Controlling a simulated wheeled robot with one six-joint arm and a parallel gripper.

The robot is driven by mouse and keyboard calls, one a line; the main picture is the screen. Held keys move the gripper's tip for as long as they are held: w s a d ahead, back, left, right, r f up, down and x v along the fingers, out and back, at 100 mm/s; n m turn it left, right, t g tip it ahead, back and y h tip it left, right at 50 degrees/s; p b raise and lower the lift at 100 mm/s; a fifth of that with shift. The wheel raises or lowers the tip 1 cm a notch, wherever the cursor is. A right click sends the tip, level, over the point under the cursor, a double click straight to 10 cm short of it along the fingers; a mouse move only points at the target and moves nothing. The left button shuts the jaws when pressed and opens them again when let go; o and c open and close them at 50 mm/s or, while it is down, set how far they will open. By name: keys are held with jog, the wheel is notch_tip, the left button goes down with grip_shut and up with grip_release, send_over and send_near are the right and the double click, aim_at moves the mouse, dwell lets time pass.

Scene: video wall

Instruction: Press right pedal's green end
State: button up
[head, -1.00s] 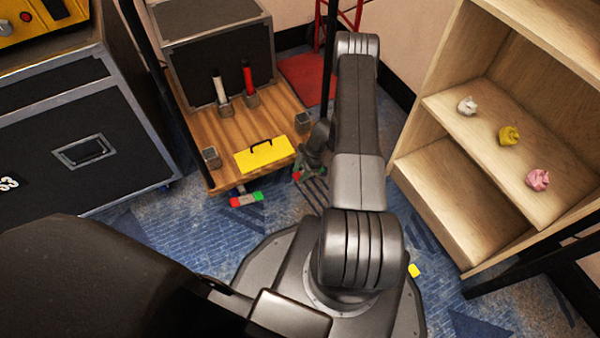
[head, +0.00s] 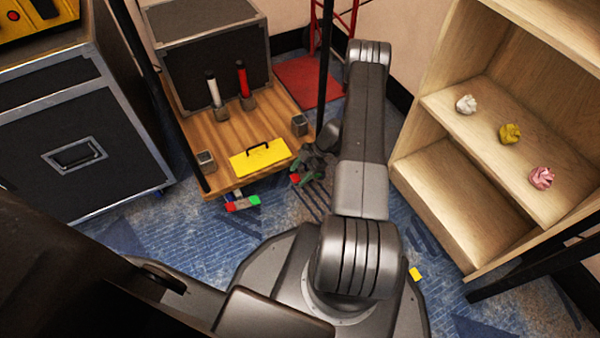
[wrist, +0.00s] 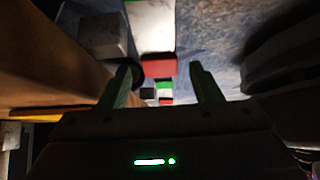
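The left pedal (head: 243,203) lies on the carpet at the platform's front edge, red end left and green end right. The right pedal's red end (head: 295,178) shows beside my gripper (head: 308,171), which hides much of that pedal in the head view. In the wrist view my gripper's two fingers (wrist: 162,70) are apart with nothing held between them. Beyond them are the near pedal's red end (wrist: 158,66) and white middle (wrist: 152,28); a sliver of its green end (wrist: 133,2) shows at the top edge. I cannot tell whether my gripper touches it.
A wooden platform (head: 215,150) carries a yellow plate (head: 260,158), a white lever (head: 214,92), a red lever (head: 243,82) and a black case (head: 205,50). A dark post stands close behind my gripper. A wooden shelf (head: 440,190) with crumpled balls is at right. Blue carpet is open at front left.

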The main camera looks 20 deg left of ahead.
jog(key=p+v, duration=0.4)
jog(key=v, duration=1)
jog(key=shift+s+f, duration=0.1)
jog(key=shift+s, duration=0.05)
jog(key=b+x, duration=0.4)
jog(key=x, duration=0.9)
jog(key=shift+s+a+f, duration=0.1)
jog(key=shift+a+f, duration=0.05)
jog(key=shift+f, duration=0.15)
jog(key=shift+s+a, duration=0.1)
jog(key=shift+a, duration=0.05)
jog(key=shift+t+p, duration=0.3)
jog(key=shift+p, duration=0.1)
jog(key=shift+f+b, duration=0.1)
jog(key=shift+b, duration=0.3)
